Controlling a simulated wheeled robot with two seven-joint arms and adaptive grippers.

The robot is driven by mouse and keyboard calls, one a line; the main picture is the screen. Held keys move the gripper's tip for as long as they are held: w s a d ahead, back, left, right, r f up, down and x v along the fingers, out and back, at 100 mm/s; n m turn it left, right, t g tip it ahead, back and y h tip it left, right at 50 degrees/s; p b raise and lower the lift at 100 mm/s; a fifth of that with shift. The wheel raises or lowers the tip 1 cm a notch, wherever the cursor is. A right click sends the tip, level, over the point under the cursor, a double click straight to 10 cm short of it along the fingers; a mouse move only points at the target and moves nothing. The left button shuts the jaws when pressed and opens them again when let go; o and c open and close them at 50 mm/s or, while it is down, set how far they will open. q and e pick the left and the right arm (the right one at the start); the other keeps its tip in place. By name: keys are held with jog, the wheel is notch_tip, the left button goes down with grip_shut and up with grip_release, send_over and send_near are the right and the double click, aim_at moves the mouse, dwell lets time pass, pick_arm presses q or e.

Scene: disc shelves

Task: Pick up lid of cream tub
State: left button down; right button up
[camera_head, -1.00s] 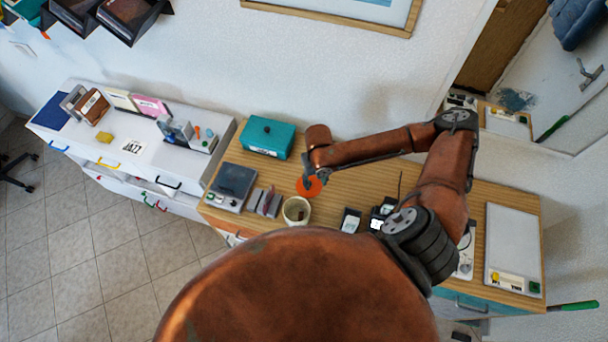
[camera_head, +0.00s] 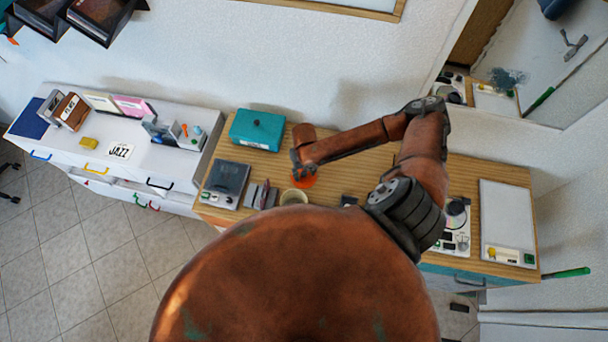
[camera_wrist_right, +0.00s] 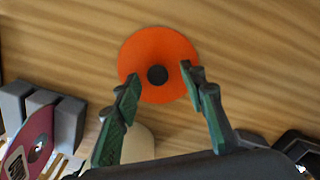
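The lid (camera_head: 307,182) is an orange disc lying on the wooden counter, partly hidden under my right gripper (camera_head: 300,172) in the head view. In the right wrist view the whole lid (camera_wrist_right: 160,47) shows, with a round black knob (camera_wrist_right: 157,75) in its middle. My right gripper (camera_wrist_right: 161,80) is open, its green fingertips on either side of the knob and apart from it. The cream tub (camera_head: 294,197) stands just in front of the lid, its lower part hidden by my body. Part of it (camera_wrist_right: 138,145) shows between the fingers. My left gripper is not in view.
A teal box (camera_head: 257,130) stands behind the lid. Grey blocks (camera_wrist_right: 50,115) and a dark device (camera_head: 226,180) stand to the left. A white panel (camera_head: 506,215) lies at the counter's right end.

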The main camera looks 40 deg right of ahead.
jog(key=shift+w, duration=0.1)
jog(key=c, duration=0.8)
grip_shut()
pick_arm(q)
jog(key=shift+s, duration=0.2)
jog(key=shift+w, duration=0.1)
